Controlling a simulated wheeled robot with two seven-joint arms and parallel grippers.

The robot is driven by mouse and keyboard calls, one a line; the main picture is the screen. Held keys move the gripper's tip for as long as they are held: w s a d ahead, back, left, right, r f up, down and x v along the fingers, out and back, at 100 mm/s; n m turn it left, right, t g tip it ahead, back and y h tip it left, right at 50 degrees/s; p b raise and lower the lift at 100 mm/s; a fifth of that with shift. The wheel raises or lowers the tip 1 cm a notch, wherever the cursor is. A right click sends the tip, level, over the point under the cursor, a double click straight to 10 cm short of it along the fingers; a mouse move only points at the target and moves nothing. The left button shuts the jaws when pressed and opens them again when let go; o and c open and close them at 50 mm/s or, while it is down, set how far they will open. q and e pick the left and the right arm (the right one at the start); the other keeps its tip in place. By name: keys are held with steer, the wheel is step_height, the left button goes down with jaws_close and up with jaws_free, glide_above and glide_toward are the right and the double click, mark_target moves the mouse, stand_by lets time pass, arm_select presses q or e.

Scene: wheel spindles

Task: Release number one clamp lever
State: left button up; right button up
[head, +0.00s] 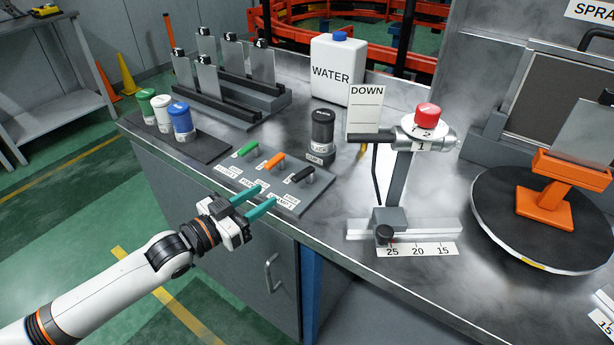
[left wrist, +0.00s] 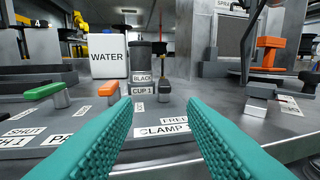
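The black lever (head: 302,175) stands on a metal post at the right end of the lever panel (head: 290,206). In the left wrist view the black lever (left wrist: 164,82) shows above the gap between my fingers, behind labels reading "FREE" and "CLAMP 1" (left wrist: 161,130). My left gripper (head: 267,193) is open and empty, its two teal fingers over the panel's front labels, short of the black lever. Its fingers also frame the left wrist view (left wrist: 158,106). My right gripper is not in view.
A green lever (head: 247,149) and an orange lever (head: 272,160) stand left of the black one. A black cup (head: 322,132) stands close behind. A clamp stand with a red knob (head: 427,116) is to the right. The bench's front edge lies below my gripper.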

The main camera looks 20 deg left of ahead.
mark_target(303, 172)
arm_select(q)
steer(key=x, duration=1.1)
steer(key=shift+s+d+r, duration=0.15)
steer(key=shift+d+r, duration=0.05)
steer(key=shift+r, duration=0.1)
steer(key=shift+w+d, duration=0.35)
steer(key=shift+w, duration=0.2)
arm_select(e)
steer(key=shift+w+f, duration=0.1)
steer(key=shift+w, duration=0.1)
arm_select(q)
steer(key=shift+c, duration=0.6)
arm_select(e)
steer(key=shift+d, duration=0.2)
